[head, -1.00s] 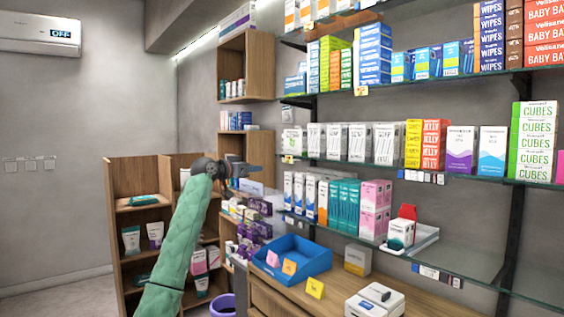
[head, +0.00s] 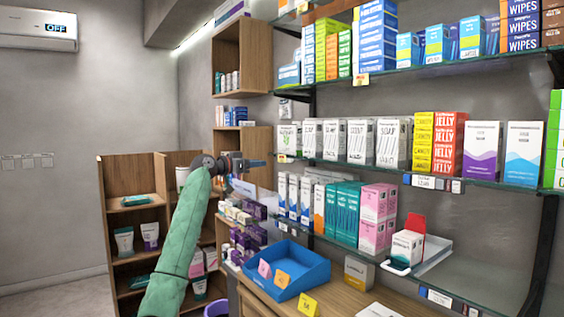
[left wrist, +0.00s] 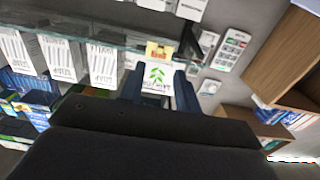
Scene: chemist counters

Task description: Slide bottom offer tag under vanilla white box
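A small yellow-and-red offer tag (head: 284,158) is on the front edge of the middle shelf, at its left end. It also shows in the left wrist view (left wrist: 159,51). I cannot read which is vanilla. My left gripper (head: 256,164) is left of the shelf end. My right gripper is not in view.
Another yellow tag (head: 362,80) is on the upper shelf edge. Below are a lower glass shelf (head: 465,279) with boxes, a blue tray (head: 312,277) on a wooden counter, and a box (head: 358,272). A wooden wall cabinet (head: 243,62) is behind my gripper.

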